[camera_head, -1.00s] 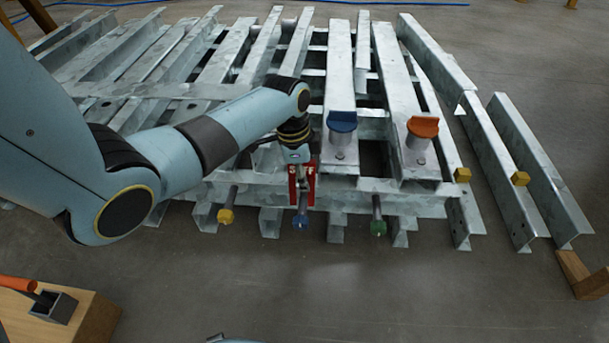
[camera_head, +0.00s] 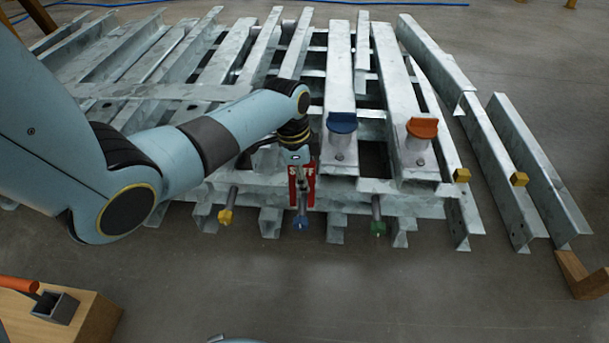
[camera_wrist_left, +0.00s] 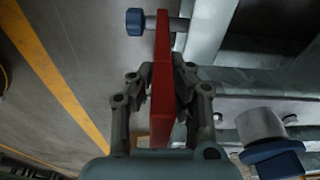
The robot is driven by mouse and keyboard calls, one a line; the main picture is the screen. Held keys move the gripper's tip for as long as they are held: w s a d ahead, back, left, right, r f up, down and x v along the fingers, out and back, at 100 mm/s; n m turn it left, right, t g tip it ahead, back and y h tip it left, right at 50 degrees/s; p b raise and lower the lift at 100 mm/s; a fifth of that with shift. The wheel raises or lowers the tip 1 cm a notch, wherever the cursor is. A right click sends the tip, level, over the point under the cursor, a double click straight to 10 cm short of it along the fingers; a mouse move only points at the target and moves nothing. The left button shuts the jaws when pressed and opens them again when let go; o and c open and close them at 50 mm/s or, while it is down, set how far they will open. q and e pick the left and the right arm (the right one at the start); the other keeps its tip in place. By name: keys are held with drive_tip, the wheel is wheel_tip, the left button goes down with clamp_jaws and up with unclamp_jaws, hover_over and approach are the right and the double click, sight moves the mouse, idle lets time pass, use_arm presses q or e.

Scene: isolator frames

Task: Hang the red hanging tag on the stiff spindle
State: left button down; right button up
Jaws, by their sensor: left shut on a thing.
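The red hanging tag (camera_head: 309,190), with white lettering, hangs upright at the front edge of the metal stack, in line with the blue-tipped spindle (camera_head: 300,222). My left gripper (camera_head: 300,180) is shut on the tag. In the left wrist view the gripper (camera_wrist_left: 162,82) pinches the red tag (camera_wrist_left: 162,110) edge-on. The blue knob (camera_wrist_left: 135,22) is on one side of the tag and the spindle shaft (camera_wrist_left: 180,25) shows on the other. I cannot tell whether the shaft passes through the tag's hole. A yellow-tipped spindle (camera_head: 227,215) and a green-tipped spindle (camera_head: 378,226) flank it. My right gripper is not in view.
The galvanised beam stack (camera_head: 430,205) fills the background. A blue-capped post (camera_head: 342,122) and an orange-capped post (camera_head: 422,128) stand right of my gripper. A wooden block (camera_head: 92,322) is at the lower left.

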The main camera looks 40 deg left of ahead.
sight(304, 208)
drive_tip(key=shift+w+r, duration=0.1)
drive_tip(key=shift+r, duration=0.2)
use_arm(q)
drive_tip(key=shift+f, duration=0.1)
idle(0.5)
drive_tip(key=shift+f, duration=0.35)
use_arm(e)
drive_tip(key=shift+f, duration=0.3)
